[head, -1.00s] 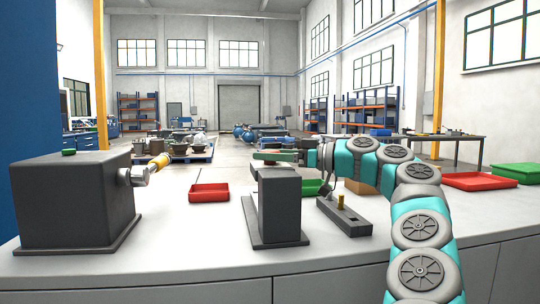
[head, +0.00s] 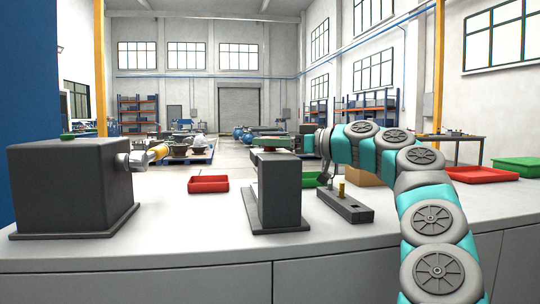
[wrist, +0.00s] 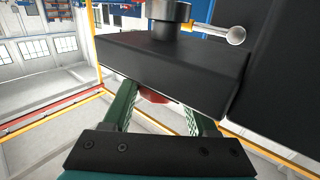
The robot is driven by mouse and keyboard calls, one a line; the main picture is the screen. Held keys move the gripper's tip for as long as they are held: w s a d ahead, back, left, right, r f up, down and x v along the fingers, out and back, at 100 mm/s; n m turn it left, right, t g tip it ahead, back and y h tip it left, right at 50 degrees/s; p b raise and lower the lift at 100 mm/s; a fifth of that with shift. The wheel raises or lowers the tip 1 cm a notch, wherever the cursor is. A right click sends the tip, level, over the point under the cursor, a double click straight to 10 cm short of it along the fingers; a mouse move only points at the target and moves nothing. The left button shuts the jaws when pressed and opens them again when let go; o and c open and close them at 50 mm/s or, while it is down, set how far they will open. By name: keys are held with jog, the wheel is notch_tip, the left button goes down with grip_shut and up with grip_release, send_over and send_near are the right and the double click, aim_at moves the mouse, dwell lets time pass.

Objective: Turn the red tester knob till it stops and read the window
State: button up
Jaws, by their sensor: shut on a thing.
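The red tester knob (wrist: 155,95) shows as a small red part between my gripper's green fingers in the wrist view, partly hidden by the dark block (wrist: 170,75). In the head view a sliver of red shows at the top of the dark grey pedestal (head: 280,195), under the green fingers. My gripper (head: 272,143) lies level over the pedestal top, reaching in from the right, shut on the knob. Its fingers also show in the wrist view (wrist: 158,112). I cannot make out a window or a reading on the tester.
A large dark box (head: 70,190) with a yellow-handled lever (head: 157,153) stands at left. A red tray (head: 208,184) lies between it and the pedestal. A dark bar with a brass post (head: 345,207) lies right of the pedestal. More trays (head: 480,174) sit at far right.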

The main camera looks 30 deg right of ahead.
jog(key=m+h+b, duration=0.1)
jog(key=b, duration=0.1)
jog(key=t+h+b, duration=0.1)
jog(key=shift+s+f+m+b, duration=0.1)
jog(key=shift+f+m+b, duration=0.25)
jog(key=shift+m+b, duration=0.05)
jog(key=shift+r+m+t+h+b, duration=0.15)
jog(key=shift+m+t+h+b, duration=0.4)
jog(key=shift+h, duration=0.35)
jog(key=shift+r+h, duration=0.25)
jog(key=shift+h, duration=0.05)
jog(key=o, duration=1.4)
jog(key=shift+c, duration=0.2)
jog(key=v, duration=0.7)
jog(key=shift+s+d, duration=0.2)
jog(key=shift+s, duration=0.15)
jog(key=shift+f, duration=0.15)
